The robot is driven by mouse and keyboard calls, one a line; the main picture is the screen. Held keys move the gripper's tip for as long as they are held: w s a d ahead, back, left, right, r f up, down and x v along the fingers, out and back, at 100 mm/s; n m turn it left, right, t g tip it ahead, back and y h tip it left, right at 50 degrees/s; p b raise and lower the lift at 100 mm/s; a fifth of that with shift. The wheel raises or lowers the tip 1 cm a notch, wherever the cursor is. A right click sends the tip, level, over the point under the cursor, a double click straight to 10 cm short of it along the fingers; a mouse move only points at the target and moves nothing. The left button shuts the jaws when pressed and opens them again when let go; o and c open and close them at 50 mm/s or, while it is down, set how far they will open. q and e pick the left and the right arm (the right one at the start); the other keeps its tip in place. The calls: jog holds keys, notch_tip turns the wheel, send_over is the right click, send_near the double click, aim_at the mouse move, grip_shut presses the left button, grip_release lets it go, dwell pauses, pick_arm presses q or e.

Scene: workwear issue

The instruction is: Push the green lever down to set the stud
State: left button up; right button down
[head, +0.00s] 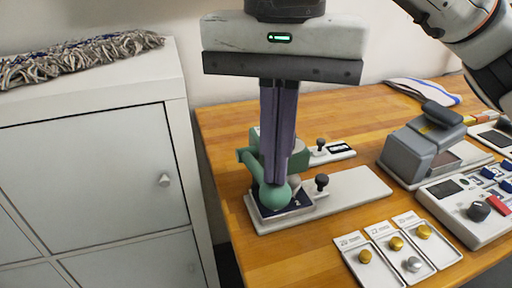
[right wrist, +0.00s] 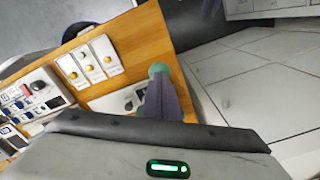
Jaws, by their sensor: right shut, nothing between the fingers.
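The green lever (head: 252,166) belongs to a press on a pale base plate (head: 345,193) on the wooden table. Its arm slopes down toward the front and ends in a round green knob (head: 275,194), low over a dark tray-like part of the base. My right gripper (head: 278,178) points straight down with its fingers closed and empty, their tips at the knob. I cannot tell whether they touch it. The fingers hide part of the press and lever. In the right wrist view the knob (right wrist: 158,69) shows just beyond the fingertips. My left gripper is not in view.
Small trays of studs (head: 378,256) lie to the right of the press. A grey device (head: 420,146) and a control panel (head: 470,208) stand further right. A white cabinet (head: 90,170) with a mop head (head: 80,60) on top stands close on the left.

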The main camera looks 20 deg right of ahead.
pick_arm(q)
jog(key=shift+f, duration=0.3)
pick_arm(e)
jog(key=shift+s+f, duration=0.1)
jog(key=shift+f, duration=0.3)
jog(key=shift+s+f+b, duration=0.1)
jog(key=shift+f+b, duration=0.8)
jog(key=shift+b, duration=0.05)
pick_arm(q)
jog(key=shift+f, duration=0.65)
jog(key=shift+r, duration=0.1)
